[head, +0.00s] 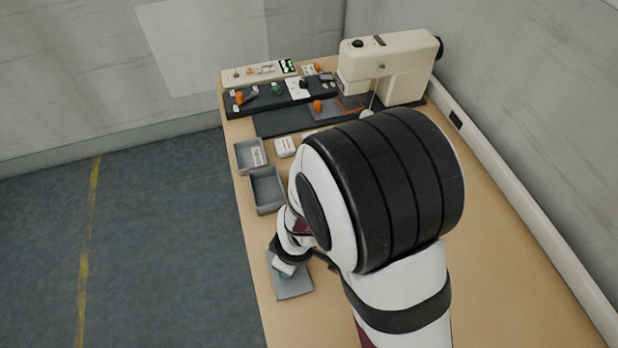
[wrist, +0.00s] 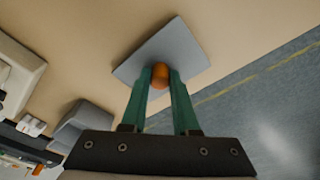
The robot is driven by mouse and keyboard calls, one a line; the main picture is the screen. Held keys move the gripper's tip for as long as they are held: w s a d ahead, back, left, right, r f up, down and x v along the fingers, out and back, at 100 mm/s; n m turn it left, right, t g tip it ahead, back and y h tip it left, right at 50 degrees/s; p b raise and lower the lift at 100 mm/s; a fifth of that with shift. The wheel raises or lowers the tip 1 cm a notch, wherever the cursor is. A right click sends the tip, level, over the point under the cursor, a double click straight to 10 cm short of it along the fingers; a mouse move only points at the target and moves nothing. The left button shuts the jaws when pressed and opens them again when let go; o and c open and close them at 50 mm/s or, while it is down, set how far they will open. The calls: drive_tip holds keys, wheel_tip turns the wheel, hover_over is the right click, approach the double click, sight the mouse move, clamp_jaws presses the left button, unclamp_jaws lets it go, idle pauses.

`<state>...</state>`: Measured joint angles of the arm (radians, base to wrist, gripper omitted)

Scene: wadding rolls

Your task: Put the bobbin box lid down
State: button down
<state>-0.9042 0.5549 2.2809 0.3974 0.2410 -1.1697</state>
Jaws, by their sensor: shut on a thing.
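The bobbin box lid is a flat grey square plate (head: 293,288) near the left edge of the table in the head view. In the wrist view the lid (wrist: 183,45) has a round orange knob (wrist: 160,76). My gripper's green fingers (wrist: 160,80) are shut on this knob, one on each side. In the head view my gripper (head: 285,271) is over the lid and mostly hidden by my arm. I cannot tell whether the lid touches the table or hangs just above it.
An open grey box (head: 281,206) stands behind the lid, with another grey bin (head: 240,160) and a small white box (head: 285,148) beyond. A cream sewing machine (head: 400,75) stands at the back. Bare table (head: 500,290) lies to the right.

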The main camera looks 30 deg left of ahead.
sight(297, 274)
drive_tip(key=shift+f, duration=0.15)
drive_tip(key=c, duration=0.7)
unclamp_jaws()
wheel_tip(297, 274, up, 12)
drive_tip(key=d, duration=0.2)
drive_tip(key=w+d+r+m, duration=0.2)
drive_tip(key=d+r+m, duration=0.3)
drive_tip(key=d+m, duration=0.35)
drive_tip(key=s+d+r+m, duration=0.1)
drive_tip(key=s+d+m, duration=0.1)
drive_tip(key=d+m, duration=0.2)
drive_tip(key=s+d+r+m, duration=0.1)
drive_tip(key=s+d+m, duration=0.2)
drive_tip(key=m, duration=0.3)
drive_tip(key=s+d+r+m, duration=0.1)
drive_tip(key=s+d+m, duration=0.1)
drive_tip(key=d+m, duration=0.3)
drive_tip(key=shift+s+d+r, duration=0.1)
drive_tip(key=shift+s+d, duration=0.15)
drive_tip(key=shift+d, duration=0.1)
